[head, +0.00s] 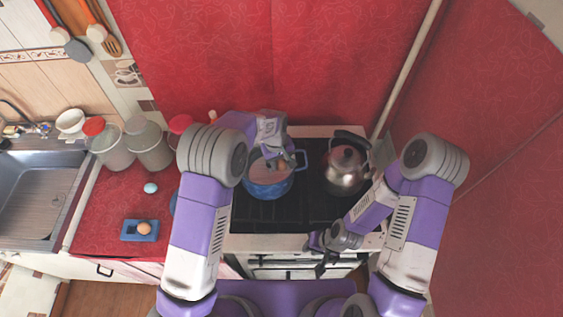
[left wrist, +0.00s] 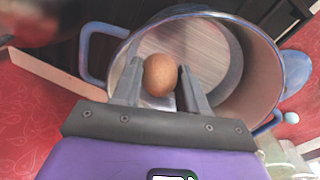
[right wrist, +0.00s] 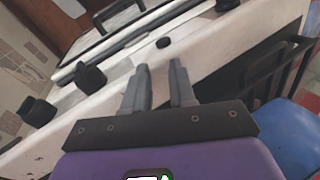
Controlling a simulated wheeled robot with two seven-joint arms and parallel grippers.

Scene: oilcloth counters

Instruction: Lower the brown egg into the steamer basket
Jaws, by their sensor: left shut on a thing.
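My left gripper (head: 281,161) is shut on a brown egg (left wrist: 160,75), which sits between its two fingers. The gripper and egg are over the opening of a blue two-handled pot (head: 268,190), the only vessel seen that could be the steamer basket. In the left wrist view, the pot's rim (left wrist: 272,50) surrounds the egg, and a pale flat floor shows inside. I cannot tell how high the egg is above that floor. My right gripper (head: 320,267) is open and empty in front of the stove; its fingers (right wrist: 159,75) stand apart.
A steel kettle (head: 346,170) stands right of the pot on the black stove grate (head: 270,213). A second brown egg (head: 144,228) lies in a blue tray (head: 128,237) on the left counter. A pale blue egg (head: 150,188) and glass jars (head: 152,150) are there too.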

